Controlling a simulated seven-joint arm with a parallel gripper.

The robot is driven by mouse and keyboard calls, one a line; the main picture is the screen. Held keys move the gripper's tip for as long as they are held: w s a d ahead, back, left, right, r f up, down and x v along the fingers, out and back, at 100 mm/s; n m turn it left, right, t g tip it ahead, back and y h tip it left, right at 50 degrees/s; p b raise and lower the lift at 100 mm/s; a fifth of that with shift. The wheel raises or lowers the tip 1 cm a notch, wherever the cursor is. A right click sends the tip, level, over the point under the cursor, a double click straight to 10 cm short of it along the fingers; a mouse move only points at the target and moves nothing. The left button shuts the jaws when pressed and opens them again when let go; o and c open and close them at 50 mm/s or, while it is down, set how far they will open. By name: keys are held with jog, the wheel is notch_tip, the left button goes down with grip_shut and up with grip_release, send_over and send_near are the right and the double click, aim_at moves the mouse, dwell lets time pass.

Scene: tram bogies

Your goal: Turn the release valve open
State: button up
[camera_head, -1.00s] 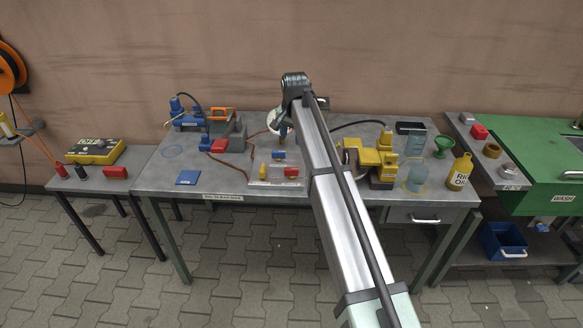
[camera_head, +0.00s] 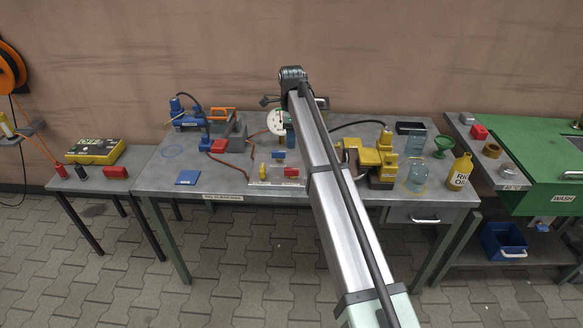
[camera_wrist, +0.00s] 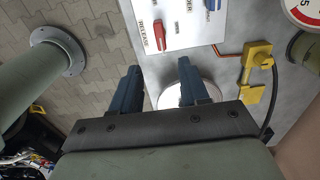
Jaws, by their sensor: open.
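The release valve has a red handle (camera_wrist: 160,36) on a white panel (camera_wrist: 200,40), beside lettering that reads RELEASE in the wrist view. In the head view the red handle (camera_head: 291,172) is at the panel's right side, near my arm. A blue handle (camera_wrist: 212,4) is on the same panel and is cut off by the wrist view's top edge. My gripper (camera_wrist: 158,88) is open, with nothing held between its two dark blue fingers. In the wrist view the fingertips are below the red handle and apart from it. In the head view my arm mostly hides the gripper.
A gauge (camera_head: 277,122) stands behind the panel. Yellow equipment (camera_head: 368,157) and an oil bottle (camera_head: 459,172) are to the right. A blue pump (camera_head: 187,118) and a vise-like grey block (camera_head: 232,135) are to the left. A pale round disc (camera_wrist: 168,98) lies partly behind the fingers.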

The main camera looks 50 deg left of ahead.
aim_at(291, 168)
notch_tip(291, 168, down, 13)
jog(key=shift+f, duration=0.1)
dwell(0.4)
jog(key=shift+c, duration=0.4)
grip_shut()
